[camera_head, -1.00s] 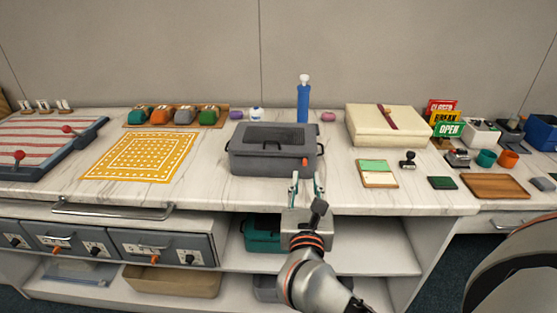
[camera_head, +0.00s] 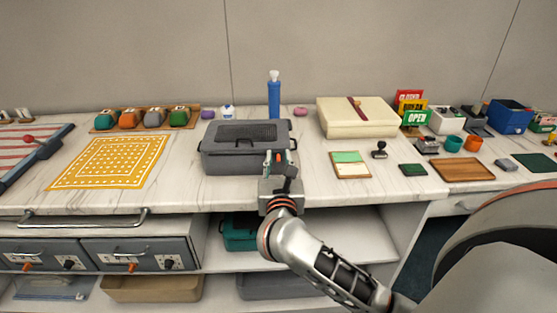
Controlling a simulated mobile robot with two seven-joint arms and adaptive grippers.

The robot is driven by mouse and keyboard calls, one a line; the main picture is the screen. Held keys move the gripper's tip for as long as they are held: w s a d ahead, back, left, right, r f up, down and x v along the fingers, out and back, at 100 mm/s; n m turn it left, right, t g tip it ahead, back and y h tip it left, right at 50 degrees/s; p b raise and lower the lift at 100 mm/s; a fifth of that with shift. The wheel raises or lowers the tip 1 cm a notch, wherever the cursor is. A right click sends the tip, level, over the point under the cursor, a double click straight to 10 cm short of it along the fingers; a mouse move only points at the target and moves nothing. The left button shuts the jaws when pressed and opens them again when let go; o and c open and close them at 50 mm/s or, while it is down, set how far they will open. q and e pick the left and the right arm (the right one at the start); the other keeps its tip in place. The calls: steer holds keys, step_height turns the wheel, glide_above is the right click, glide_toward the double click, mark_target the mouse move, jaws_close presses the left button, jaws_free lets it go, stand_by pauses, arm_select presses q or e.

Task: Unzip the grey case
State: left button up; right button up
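The grey case (camera_head: 222,160) lies closed on the counter, with a darker panel on its lid. A small orange pull (camera_head: 281,156) shows at the right end of its front side. My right gripper (camera_head: 281,159) is at that front right corner, with its fingers pointing at the case. The fingers stand apart, one on each side of the orange pull. Whether they touch it I cannot tell. The gripper hides part of the case's front right side. My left gripper is not in view.
A blue bottle (camera_head: 274,97) stands behind the case. A cream box (camera_head: 355,117) and a green-and-tan pad (camera_head: 350,165) are to the right. A yellow patterned mat (camera_head: 108,163) lies to the left. The counter just left of the case is clear.

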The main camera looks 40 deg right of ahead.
mark_target(210, 153)
jaws_close()
steer(key=shift+a, duration=0.1)
steer(key=w+a, duration=0.2)
steer(key=a, duration=0.1)
steer(key=w+a+b, duration=0.1)
steer(key=w+a, duration=0.1)
steer(key=a, duration=0.1)
steer(key=w+a, duration=0.2)
steer(key=a, duration=0.2)
steer(key=shift+w+a+f+b, duration=0.1)
steer(key=shift+w+f+b, duration=0.1)
steer(key=shift+w+b, duration=0.1)
steer(key=w+a, duration=0.2)
steer(key=a, duration=0.1)
steer(key=w+a, duration=0.1)
steer(key=shift+a+r+b, duration=0.1)
steer(key=shift+a+b, duration=0.15)
steer(key=shift+b, duration=0.15)
steer(key=shift+w+a+r, duration=0.1)
steer(key=shift+w+a, duration=0.1)
steer(key=shift+a, duration=0.15)
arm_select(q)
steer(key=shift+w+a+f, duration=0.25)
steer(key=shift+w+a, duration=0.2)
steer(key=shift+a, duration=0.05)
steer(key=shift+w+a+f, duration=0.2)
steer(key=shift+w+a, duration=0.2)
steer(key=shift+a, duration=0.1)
